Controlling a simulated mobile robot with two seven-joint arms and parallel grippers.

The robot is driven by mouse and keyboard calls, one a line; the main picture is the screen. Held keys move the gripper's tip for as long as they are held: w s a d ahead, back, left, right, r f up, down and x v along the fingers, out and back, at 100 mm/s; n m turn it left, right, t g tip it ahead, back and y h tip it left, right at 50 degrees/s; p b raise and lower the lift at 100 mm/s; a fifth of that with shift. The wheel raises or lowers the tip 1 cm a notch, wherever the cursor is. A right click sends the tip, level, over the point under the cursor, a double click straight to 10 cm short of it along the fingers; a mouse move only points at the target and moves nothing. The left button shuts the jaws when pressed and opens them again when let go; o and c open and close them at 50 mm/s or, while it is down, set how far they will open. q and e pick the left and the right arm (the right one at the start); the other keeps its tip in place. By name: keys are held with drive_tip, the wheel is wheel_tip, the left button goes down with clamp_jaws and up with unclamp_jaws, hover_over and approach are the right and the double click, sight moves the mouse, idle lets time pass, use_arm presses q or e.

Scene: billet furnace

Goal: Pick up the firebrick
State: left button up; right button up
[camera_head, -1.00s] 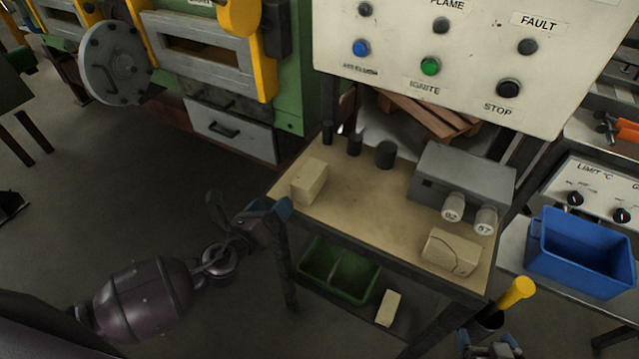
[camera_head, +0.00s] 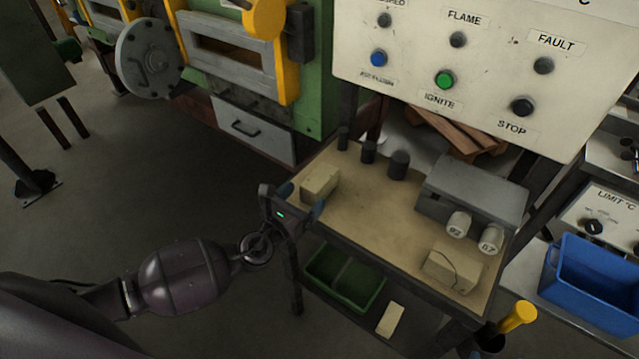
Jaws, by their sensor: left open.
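A pale, plain firebrick (camera_head: 321,183) lies at the left end of the tan-topped bench (camera_head: 372,212). My left gripper (camera_head: 302,199) is open at the brick's near left side, its blue-tipped fingers apart. I cannot tell whether the fingers touch the brick. A second pale brick with a dark crack line (camera_head: 452,268) lies at the bench's right front. A third pale block (camera_head: 390,319) lies on the lower shelf.
Several black cylinders (camera_head: 398,165) stand along the bench's back edge. A grey box (camera_head: 475,187) and two white numbered pots (camera_head: 458,224) stand at the right. A green divided bin (camera_head: 345,277) is below; a control panel (camera_head: 470,60) overhangs the back. The bench middle is clear.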

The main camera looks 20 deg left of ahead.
sight(315, 182)
use_arm(q)
drive_tip(key=shift+x, duration=2.85)
drive_tip(key=shift+a+r, duration=0.15)
drive_tip(key=shift+a, duration=0.05)
drive_tip(key=c, duration=1.2)
